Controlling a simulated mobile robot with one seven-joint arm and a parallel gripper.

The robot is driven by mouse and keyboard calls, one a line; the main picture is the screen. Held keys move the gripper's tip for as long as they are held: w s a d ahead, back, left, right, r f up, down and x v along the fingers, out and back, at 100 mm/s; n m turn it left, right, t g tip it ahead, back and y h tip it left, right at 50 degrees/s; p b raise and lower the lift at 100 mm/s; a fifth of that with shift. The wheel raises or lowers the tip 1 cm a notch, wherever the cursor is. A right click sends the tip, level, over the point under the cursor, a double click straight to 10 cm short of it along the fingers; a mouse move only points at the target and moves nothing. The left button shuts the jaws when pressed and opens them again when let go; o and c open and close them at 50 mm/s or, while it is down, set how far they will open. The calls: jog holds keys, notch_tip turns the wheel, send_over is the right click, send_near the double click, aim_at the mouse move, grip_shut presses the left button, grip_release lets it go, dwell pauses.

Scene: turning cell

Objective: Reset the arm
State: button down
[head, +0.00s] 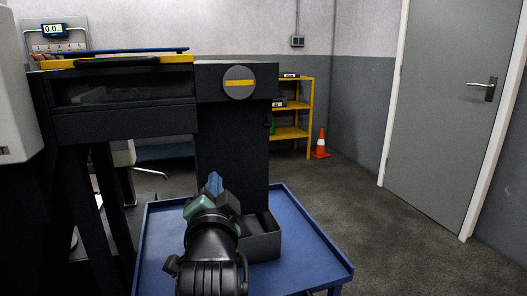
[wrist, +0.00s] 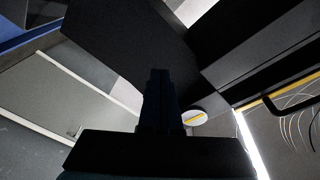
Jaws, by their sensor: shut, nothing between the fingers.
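In the head view my arm reaches forward from the bottom edge, over a blue cart top (head: 310,255). My gripper (head: 213,180) is at its end, with blue fingers pointing up and away. The fingers are together and hold nothing. In the wrist view my gripper (wrist: 160,75) is dark and closed at the centre. A dark open box (head: 262,243) stands on the cart, just right of my gripper and partly hidden by it.
A dark machine (head: 232,140) with a round yellow-barred disc (head: 239,83) stands just beyond the cart. A yellow shelf (head: 292,133) and an orange cone (head: 321,145) are behind. A grey door (head: 440,100) is at right. The floor (head: 390,235) right of the cart is clear.

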jog(key=s+d+r+n+t+h, duration=0.1)
jog(key=s+d+r+n+t, duration=0.35)
jog(key=s+r, duration=0.75)
jog(key=s+d+r+n+t+h, duration=0.2)
jog(key=s+d+r+n+t, duration=0.25)
jog(key=s+r, duration=0.8)
notch_tip(320, 180, up, 35)
jog(key=p, duration=3.4)
jog(key=shift+w+a+p, duration=0.15)
jog(key=shift+w+p, duration=0.15)
jog(key=shift+p, duration=0.1)
jog(key=c, duration=1.5)
grip_release()
jog(key=shift+r, duration=0.35)
jog(key=shift+c, duration=0.2)
jog(key=o, duration=0.7)
jog(key=shift+o, duration=0.2)
